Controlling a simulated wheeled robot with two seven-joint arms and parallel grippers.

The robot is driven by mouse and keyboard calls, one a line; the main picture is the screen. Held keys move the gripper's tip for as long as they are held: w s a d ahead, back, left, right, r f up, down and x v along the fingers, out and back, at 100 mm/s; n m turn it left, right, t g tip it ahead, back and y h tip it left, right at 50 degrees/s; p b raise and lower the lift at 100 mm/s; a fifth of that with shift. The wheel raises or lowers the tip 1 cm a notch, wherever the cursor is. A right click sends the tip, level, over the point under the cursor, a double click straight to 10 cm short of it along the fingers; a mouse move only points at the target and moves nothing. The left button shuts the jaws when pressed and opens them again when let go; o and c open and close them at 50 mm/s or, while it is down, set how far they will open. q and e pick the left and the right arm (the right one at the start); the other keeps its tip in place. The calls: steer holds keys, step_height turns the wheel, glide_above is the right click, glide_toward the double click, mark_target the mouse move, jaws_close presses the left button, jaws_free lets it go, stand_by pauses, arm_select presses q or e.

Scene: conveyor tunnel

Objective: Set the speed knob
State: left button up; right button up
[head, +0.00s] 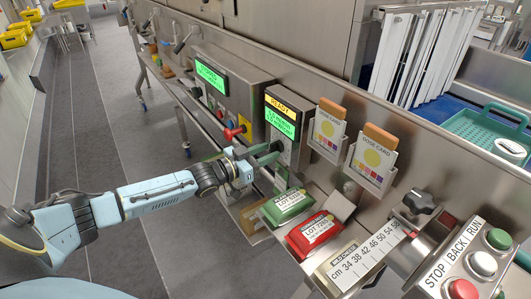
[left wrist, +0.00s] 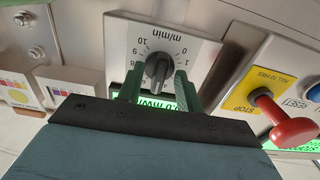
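The speed knob (left wrist: 158,68) is a dark grey knob on a grey panel (left wrist: 125,35) marked m/min, with 0, 1, 8, 9 and 10 readable around it. Its pointer direction is not clear. My right gripper is not in view.
A red lever (head: 233,132) on a yellow stop plate is close beside my left gripper. Dose card holders (head: 325,135) are on the wall to the right. Green (head: 285,205) and red (head: 314,233) lot packs lie below, with STOP, BACK and RUN buttons (head: 482,264) at lower right.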

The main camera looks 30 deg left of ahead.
arm_select(q)
jaws_close()
steer(key=shift+m, duration=0.3)
steer(key=m+p, duration=0.1)
steer(key=m, duration=0.3)
steer(key=shift+m, duration=0.3)
steer(key=m, duration=0.5)
steer(key=shift+a+m, duration=0.1)
steer(key=shift+m, duration=0.3)
jaws_free()
